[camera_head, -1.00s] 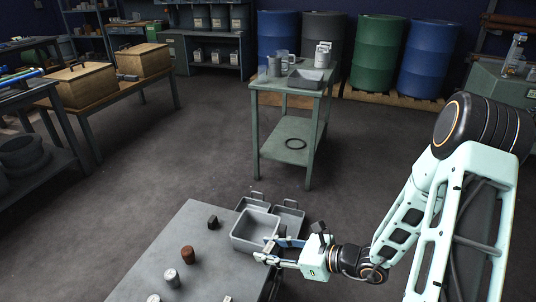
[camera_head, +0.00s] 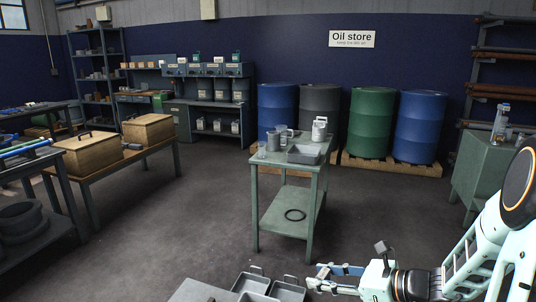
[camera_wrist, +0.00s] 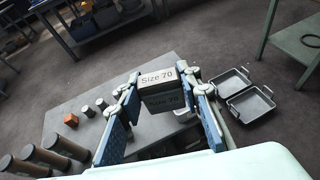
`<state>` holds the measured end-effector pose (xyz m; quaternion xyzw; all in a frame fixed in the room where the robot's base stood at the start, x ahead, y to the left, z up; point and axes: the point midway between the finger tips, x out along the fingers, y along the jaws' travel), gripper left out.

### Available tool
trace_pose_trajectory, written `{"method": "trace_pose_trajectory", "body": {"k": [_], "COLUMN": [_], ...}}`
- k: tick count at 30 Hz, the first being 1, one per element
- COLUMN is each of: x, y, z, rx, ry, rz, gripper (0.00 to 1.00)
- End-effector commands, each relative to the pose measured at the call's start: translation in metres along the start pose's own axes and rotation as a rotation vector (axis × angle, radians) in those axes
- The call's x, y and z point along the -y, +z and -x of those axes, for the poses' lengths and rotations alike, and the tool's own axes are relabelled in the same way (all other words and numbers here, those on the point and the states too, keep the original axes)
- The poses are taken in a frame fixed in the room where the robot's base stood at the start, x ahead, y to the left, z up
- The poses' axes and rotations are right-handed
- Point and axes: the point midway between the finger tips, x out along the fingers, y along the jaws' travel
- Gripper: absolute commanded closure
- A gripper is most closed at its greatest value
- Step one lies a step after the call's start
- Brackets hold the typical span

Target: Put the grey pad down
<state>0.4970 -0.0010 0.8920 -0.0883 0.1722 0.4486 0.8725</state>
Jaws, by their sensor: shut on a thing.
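The grey pad (camera_wrist: 157,91) is a dark grey block marked "Size 70" in the wrist view. It sits between the blue-lined fingers of my gripper (camera_wrist: 163,100), which is shut on it. In the head view my gripper (camera_head: 324,279) is at the bottom right of centre, above and beside the grey trays; the pad is too small to make out there. In the wrist view a grey bench top (camera_wrist: 150,78) lies below the pad, with a visible gap hard to judge.
Two grey handled trays (camera_wrist: 250,103) lie to the right of the bench. Small blocks (camera_wrist: 71,120) and several cylinders (camera_wrist: 62,146) stand at its left. In the head view a green table (camera_head: 290,164) holds a grey tray (camera_head: 310,153) and jugs. Drums (camera_head: 371,120) stand behind.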

Motion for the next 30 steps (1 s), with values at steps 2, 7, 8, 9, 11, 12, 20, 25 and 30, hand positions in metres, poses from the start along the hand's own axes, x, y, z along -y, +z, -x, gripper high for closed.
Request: {"method": "trace_pose_trajectory", "body": {"k": [2, 7, 8, 9, 11, 12, 20, 25, 30], "x": [0.000, 0.000, 0.000, 0.000, 0.000, 0.000, 0.000, -0.001, -0.001], "y": [0.021, 0.043, 0.047, 0.053, 0.060, 0.066, 0.099, 0.117, 0.127], "z": [0.008, 0.017, 0.019, 0.021, 0.024, 0.026, 0.040, 0.048, 0.052], "rx": [0.002, 0.002, 0.002, 0.002, 0.002, 0.002, 0.001, -0.001, -0.002], "ry": [0.001, 0.001, 0.001, 0.001, 0.000, 0.000, 0.001, 0.001, 0.000], "rz": [-0.001, -0.001, -0.001, -0.001, 0.000, 0.000, 0.000, 0.000, -0.001], "gripper": [1.00, 1.00, 1.00, 1.00, 1.00, 1.00, 1.00, 1.00, 1.00]}}
